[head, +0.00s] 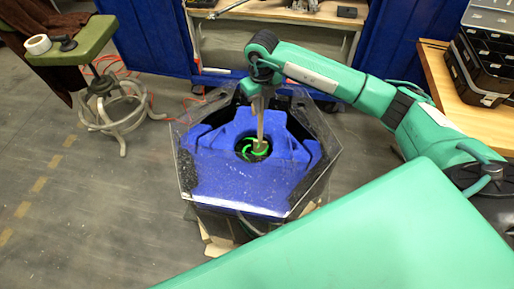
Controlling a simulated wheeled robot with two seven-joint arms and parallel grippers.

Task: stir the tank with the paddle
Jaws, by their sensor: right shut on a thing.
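The tank (232,190) is a blue hexagonal basin with a clear rim, standing in the middle of the view. A dark round opening with a green swirl-shaped rotor (249,150) lies at its centre. My right gripper (259,98) points down over the tank and is shut on the paddle (260,127), a thin pale stick. The paddle stands nearly upright, its lower end at the rotor in the opening. I cannot tell whether it touches the rotor. My left gripper is not in view.
A green-topped stool (85,45) with a tape roll (38,44) stands at the left. A wooden workbench (290,14) is behind the tank. A wooden table (450,95) with black organiser cases (480,60) is at the right.

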